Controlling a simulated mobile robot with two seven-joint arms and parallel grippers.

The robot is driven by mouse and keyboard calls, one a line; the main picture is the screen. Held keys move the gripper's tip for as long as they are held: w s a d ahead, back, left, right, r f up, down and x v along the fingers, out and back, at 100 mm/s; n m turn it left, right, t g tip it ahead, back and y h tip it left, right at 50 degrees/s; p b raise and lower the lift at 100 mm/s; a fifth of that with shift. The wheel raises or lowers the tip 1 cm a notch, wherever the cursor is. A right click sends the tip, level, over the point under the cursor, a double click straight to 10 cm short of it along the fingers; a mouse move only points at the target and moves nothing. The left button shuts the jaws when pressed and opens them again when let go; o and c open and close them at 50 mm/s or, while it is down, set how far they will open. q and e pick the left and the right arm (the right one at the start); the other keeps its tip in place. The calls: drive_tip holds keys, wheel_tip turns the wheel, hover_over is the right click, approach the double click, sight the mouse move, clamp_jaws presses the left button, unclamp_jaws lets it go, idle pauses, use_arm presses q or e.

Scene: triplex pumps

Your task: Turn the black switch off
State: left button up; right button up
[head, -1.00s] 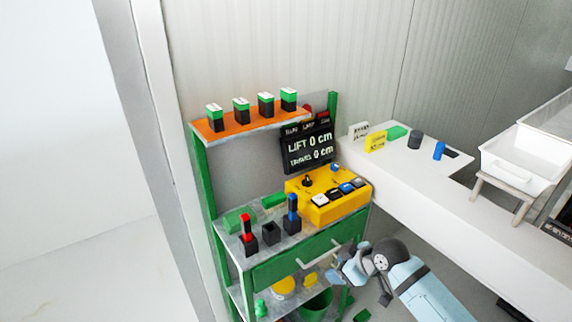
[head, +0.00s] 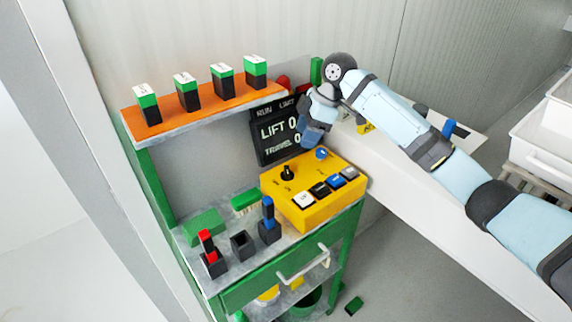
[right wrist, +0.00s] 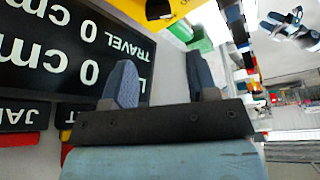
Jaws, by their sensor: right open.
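The black switch (head: 287,172) is a small knob standing on the top left of the yellow control box (head: 327,208). It also shows at the top edge of the right wrist view (right wrist: 158,8), partly cut off. My right gripper (head: 312,136) is in front of the display's right side, above and behind the box. It is apart from the switch. In the right wrist view its two fingers (right wrist: 160,82) are spread with nothing between them. My left gripper is not in view.
The box also bears a blue knob (head: 322,153) and a row of coloured buttons (head: 320,190). The black display (head: 276,135) stands behind it. An orange shelf (head: 208,107) holds several green-topped blocks. Red and blue levers (head: 268,212) stand left of the box.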

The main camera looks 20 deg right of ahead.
sight(287, 169)
drive_tip(key=x, duration=1.1)
drive_tip(key=shift+w+f, duration=0.1)
drive_tip(key=shift+f, duration=0.25)
drive_tip(key=shift+c, duration=0.4)
drive_tip(key=c, duration=0.6)
